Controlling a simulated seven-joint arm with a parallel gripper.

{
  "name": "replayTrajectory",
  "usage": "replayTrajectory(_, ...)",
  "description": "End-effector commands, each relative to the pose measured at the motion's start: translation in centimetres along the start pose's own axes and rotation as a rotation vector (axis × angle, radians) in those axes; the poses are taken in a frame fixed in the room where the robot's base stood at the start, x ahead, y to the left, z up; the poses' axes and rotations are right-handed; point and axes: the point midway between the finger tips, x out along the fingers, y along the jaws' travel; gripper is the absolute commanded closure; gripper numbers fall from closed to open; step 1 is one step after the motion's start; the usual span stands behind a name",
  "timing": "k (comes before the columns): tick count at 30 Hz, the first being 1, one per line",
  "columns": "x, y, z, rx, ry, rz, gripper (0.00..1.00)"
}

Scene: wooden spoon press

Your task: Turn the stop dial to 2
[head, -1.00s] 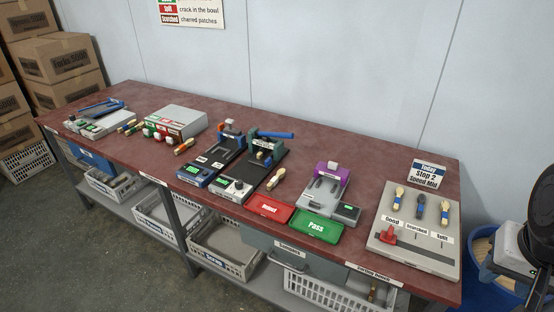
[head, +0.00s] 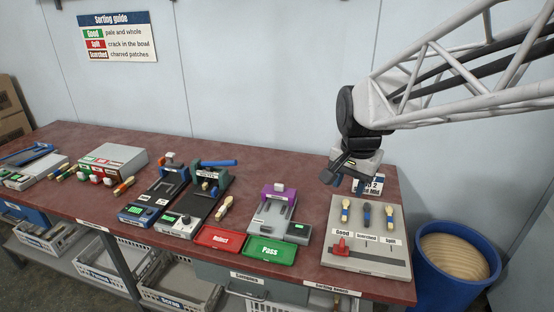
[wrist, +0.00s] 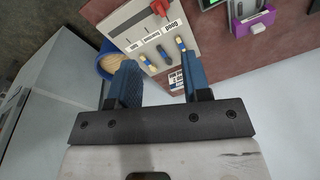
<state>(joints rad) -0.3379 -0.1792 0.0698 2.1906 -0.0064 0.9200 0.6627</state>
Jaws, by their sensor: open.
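My gripper (head: 346,182) is at the right of the bench, above the sorting board's back edge, open and empty. In the wrist view its blue fingers (wrist: 161,72) are apart with nothing between them. The press (head: 203,196) with a blue lever and green display stands left of centre, far left of my gripper. A small round knob (head: 186,220) shows on its front panel; I cannot read any marks or tell whether it is the stop dial. A card (head: 374,184) behind my gripper is partly hidden; a "2" shows on it.
The grey board (head: 369,240) holds several spoons and a red slider (head: 341,246). A purple-topped device (head: 275,212), red Reject tray (head: 225,237) and green Pass tray (head: 269,250) lie between my gripper and the press. A blue bin (head: 452,265) stands right of the bench.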

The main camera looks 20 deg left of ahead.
Motion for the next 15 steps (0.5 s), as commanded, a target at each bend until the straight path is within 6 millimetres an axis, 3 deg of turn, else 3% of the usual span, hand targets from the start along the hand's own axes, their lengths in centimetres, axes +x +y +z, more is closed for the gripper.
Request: replayTrajectory(15, 5.0, -14.8, -1.8, 0.133, -0.044, 0.016, 0.56)
